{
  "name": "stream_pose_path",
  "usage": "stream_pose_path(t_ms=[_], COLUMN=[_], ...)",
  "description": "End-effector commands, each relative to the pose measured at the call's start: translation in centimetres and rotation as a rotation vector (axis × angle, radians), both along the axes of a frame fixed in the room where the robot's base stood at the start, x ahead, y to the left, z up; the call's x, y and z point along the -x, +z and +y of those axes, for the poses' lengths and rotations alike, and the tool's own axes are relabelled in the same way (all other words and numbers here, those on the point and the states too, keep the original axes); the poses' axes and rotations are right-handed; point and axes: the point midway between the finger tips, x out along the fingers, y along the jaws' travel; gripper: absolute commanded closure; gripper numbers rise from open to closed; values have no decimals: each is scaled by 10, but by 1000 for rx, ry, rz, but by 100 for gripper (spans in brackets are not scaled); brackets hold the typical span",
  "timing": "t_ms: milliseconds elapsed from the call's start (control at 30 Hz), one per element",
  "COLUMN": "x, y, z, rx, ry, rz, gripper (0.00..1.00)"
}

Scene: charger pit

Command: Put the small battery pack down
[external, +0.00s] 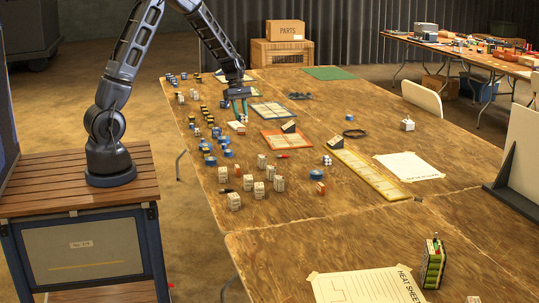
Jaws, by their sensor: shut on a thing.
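My gripper (239,117) points down over the far left part of the long wooden table (330,225), with its teal fingers low over the tabletop. It is shut on a small pale block with some red on it, which I take to be the small battery pack (237,127). The pack is at the fingertips, at or just above the table; I cannot tell whether it touches the wood. Its details are too small to make out.
Several blue, yellow and black pieces (210,140) stand left of my gripper, and several white blocks (258,185) stand nearer. An orange-framed mat (287,140) and a blue-white mat (272,113) lie to the right. A tall green pack (433,264) stands at the near right.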

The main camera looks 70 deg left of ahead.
Motion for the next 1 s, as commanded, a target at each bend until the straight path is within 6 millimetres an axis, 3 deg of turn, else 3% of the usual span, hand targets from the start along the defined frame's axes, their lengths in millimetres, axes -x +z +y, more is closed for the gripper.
stream_pose_path(t_ms=[200,500,733,1000], x=[-52,-102,-121,-124], y=[-1,-1,-1,-1], z=[-80,-203,-302,-421], rx=[-11,-19,-22,-19], ry=[-99,-221,-306,-402], rz=[5,6,4,1], gripper=[98,98,98,98])
